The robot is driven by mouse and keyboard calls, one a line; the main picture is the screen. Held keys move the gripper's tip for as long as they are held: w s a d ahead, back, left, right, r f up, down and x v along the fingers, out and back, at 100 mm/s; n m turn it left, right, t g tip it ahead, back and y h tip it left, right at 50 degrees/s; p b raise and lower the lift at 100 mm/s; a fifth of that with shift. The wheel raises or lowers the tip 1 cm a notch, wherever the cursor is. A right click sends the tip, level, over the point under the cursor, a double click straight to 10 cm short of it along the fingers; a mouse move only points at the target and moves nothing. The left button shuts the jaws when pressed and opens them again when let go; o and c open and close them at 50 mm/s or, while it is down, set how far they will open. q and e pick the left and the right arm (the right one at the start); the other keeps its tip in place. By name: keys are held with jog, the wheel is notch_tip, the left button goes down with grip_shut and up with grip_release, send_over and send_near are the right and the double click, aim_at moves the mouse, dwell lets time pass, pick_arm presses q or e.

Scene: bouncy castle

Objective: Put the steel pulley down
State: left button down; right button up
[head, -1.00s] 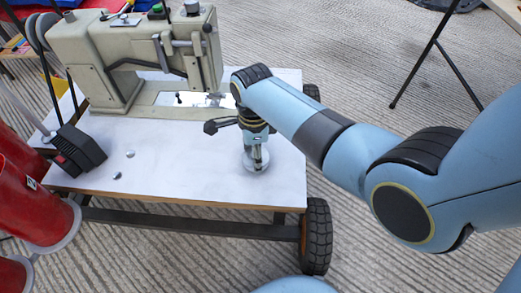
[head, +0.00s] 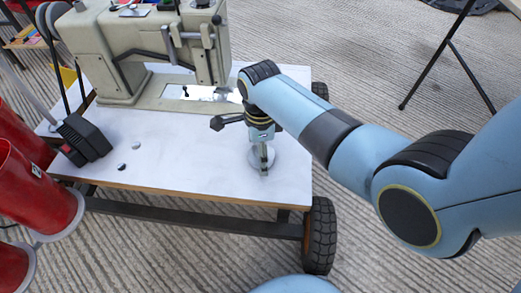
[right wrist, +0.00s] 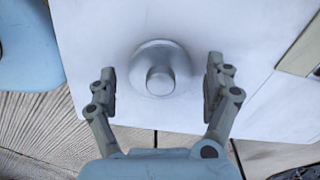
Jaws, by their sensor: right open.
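The steel pulley (head: 276,161) is a round silvery disc on the white top of the wheeled table, near its right front corner. In the right wrist view the steel pulley (right wrist: 160,70) shows from above with a raised round hub. My right gripper (head: 264,168) points down at it in the head view and partly hides it. In the right wrist view my right gripper (right wrist: 162,82) is open, with one finger on each side of the pulley and a gap on both sides. My left gripper is not in view.
A beige sewing machine (head: 150,45) stands at the back of the white tabletop (head: 185,165). A black box (head: 84,138) with cables sits at the left end. Red tubes (head: 35,190) stand at lower left. The tabletop left of the pulley is mostly clear, with small round holes.

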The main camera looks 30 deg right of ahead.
pick_arm(q)
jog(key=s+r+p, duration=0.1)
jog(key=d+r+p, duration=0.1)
jog(key=p, duration=0.1)
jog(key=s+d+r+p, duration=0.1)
jog(key=p, duration=0.1)
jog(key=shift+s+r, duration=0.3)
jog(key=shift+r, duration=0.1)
pick_arm(e)
notch_tip(320, 180, up, 12)
